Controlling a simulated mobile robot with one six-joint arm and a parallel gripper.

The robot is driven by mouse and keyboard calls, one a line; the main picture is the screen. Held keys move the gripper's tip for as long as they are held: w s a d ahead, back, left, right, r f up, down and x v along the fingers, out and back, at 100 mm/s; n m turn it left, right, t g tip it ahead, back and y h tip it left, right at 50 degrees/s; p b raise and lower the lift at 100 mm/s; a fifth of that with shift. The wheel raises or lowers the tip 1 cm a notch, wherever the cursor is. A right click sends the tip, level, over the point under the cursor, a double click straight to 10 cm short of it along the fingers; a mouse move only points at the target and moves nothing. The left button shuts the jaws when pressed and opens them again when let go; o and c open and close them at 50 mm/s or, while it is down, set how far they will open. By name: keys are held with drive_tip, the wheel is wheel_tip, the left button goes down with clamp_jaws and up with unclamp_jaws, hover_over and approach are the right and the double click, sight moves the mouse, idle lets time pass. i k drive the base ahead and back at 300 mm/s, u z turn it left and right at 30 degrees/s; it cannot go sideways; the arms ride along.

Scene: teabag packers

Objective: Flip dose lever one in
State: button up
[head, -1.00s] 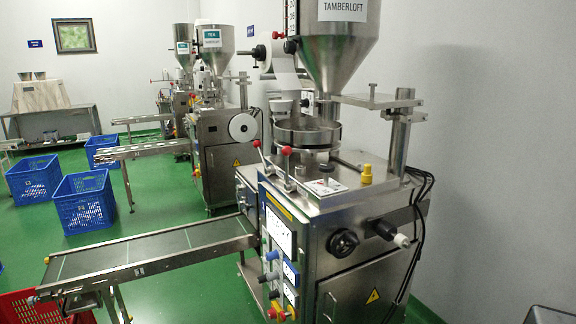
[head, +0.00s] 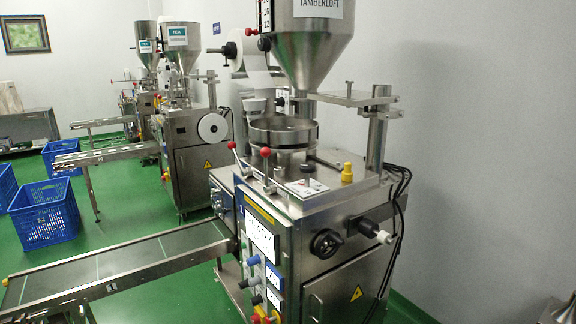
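The nearest packing machine (head: 330,215) stands right of centre, under a steel hopper (head: 312,50) lettered TAMBERLOFT. Two thin levers with red ball knobs stand up from its top, in front of the round dosing pan (head: 283,135). The left lever (head: 233,147) leans up to the left. The right lever (head: 266,154) stands nearly upright. I cannot read any number on them, so I cannot tell which is lever one. My gripper is not in view.
A conveyor (head: 130,262) runs from the machine to the lower left. A black handwheel (head: 326,243) and a white-tipped handle (head: 384,237) stick out at the front. Blue crates (head: 45,228) stand on the green floor. Similar machines (head: 180,150) stand behind. A white wall closes the right side.

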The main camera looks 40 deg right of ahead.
sight(265, 152)
drive_tip(key=z, duration=4.6)
drive_tip(key=i, duration=0.1)
drive_tip(key=u, duration=3.35)
drive_tip(key=k, duration=0.9)
drive_tip(key=u, duration=0.2)
drive_tip(key=i, duration=0.75)
drive_tip(key=z, duration=0.05)
